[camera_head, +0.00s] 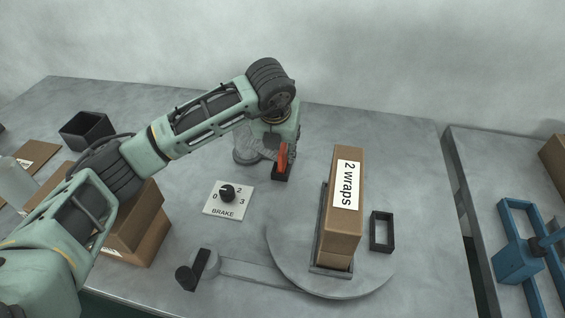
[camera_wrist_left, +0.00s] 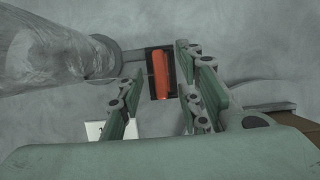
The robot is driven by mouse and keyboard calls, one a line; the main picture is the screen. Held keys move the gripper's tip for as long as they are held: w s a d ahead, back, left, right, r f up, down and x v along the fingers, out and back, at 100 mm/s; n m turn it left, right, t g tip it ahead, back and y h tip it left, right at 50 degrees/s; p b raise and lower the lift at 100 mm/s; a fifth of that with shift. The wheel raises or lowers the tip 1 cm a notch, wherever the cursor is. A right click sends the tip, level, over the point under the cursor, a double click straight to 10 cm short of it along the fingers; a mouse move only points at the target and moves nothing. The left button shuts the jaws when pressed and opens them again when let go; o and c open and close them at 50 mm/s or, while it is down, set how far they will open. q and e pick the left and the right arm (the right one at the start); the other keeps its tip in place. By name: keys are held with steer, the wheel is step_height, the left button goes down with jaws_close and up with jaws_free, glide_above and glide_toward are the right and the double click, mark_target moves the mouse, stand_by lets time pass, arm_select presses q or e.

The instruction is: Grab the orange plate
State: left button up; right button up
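The orange plate (camera_head: 283,157) stands upright in a small black holder (camera_head: 281,174) behind the brake dial. In the left wrist view the orange plate (camera_wrist_left: 161,74) shows between the two fingers, closer to the right one, with the black holder around it. My left gripper (camera_wrist_left: 152,92) is open, its fingers apart and pointing toward the plate. Whether a finger touches the plate cannot be told. In the head view the left gripper (camera_head: 275,140) is at the plate, partly hidden by its own wrist. My right gripper is not in view.
A roll of clear wrap (camera_wrist_left: 45,50) stands close to the left of the plate. A turntable (camera_head: 290,272) carries a tall box labelled "2 wraps" (camera_head: 343,205). The brake dial (camera_head: 228,195) lies in front. Boxes (camera_head: 150,225) stand under my left arm.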

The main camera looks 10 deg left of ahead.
arm_select(q)
steer(key=x, duration=0.2)
steer(key=shift+w+f+b, duration=0.1)
steer(key=shift+f+b, duration=0.2)
steer(key=shift+b, duration=0.05)
steer(key=shift+r, duration=0.1)
jaws_close()
